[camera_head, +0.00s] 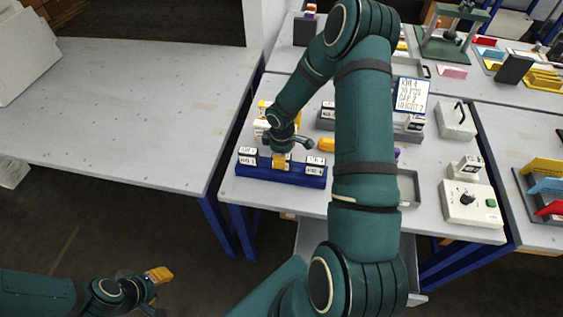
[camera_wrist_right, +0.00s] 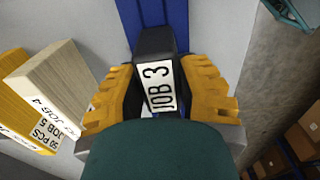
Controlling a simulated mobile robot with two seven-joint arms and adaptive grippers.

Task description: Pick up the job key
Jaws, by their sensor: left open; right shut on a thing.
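The job key (camera_wrist_right: 157,45) is a black block with a white label reading JOB 3, seen in the right wrist view. My right gripper (camera_wrist_right: 160,88) has its yellow fingers on either side of it and is shut on it. In the head view my right gripper (camera_head: 282,160) points down at the blue rack (camera_head: 270,174), where the held key is mostly hidden. Other black keys with white labels stand in the rack, one at left (camera_head: 248,155) and one at right (camera_head: 315,164). My left gripper (camera_head: 156,283) is open and empty at the lower left, away from the table.
Yellow and white job blocks stand behind the rack; one labelled JOB 4 (camera_wrist_right: 50,85) shows beside my right gripper. A white box with a knob and green button (camera_head: 472,205) sits at right. A sign (camera_head: 411,95) stands behind. The left table (camera_head: 130,110) is largely clear.

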